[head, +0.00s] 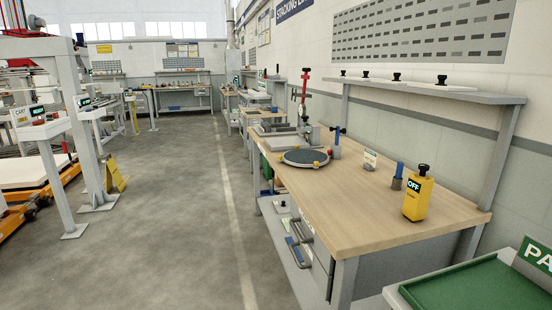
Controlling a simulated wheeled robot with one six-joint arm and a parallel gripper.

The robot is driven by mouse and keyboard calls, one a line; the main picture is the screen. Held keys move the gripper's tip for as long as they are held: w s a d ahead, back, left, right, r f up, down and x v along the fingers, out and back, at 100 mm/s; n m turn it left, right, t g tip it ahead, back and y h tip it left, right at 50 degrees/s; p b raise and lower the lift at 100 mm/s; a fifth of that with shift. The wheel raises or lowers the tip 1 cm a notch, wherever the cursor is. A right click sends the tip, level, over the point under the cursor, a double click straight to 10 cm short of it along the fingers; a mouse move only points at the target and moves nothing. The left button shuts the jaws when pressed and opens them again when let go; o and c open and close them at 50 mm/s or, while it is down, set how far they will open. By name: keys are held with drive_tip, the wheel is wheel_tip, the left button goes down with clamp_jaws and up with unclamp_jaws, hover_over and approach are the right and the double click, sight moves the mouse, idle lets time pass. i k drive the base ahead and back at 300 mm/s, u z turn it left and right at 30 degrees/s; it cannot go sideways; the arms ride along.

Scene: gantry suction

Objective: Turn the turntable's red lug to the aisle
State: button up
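The turntable (306,157) is a dark round disc with a pale rim, lying flat on the wooden workbench (375,210) near its aisle-side edge. Small yellow lugs (317,165) show around its rim. A small red lug (330,152) appears at its right side, toward the wall and away from the aisle; it is small in the picture. The aisle (185,210) is the grey floor left of the bench. My gripper is not in view.
A yellow box marked OFF (417,196) and a blue-topped post (397,176) stand right of the turntable. A red-handled clamp fixture (305,95) stands behind it. A green tray (475,288) is at lower right. The aisle floor is clear.

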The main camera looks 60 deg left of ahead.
sight(298, 158)
drive_tip(key=u, duration=2.45)
drive_tip(key=i, duration=0.6)
drive_tip(key=u, duration=0.75)
drive_tip(key=i, duration=3.05)
drive_tip(key=z, duration=1.65)
drive_tip(key=i, duration=0.8)
drive_tip(key=z, duration=0.8)
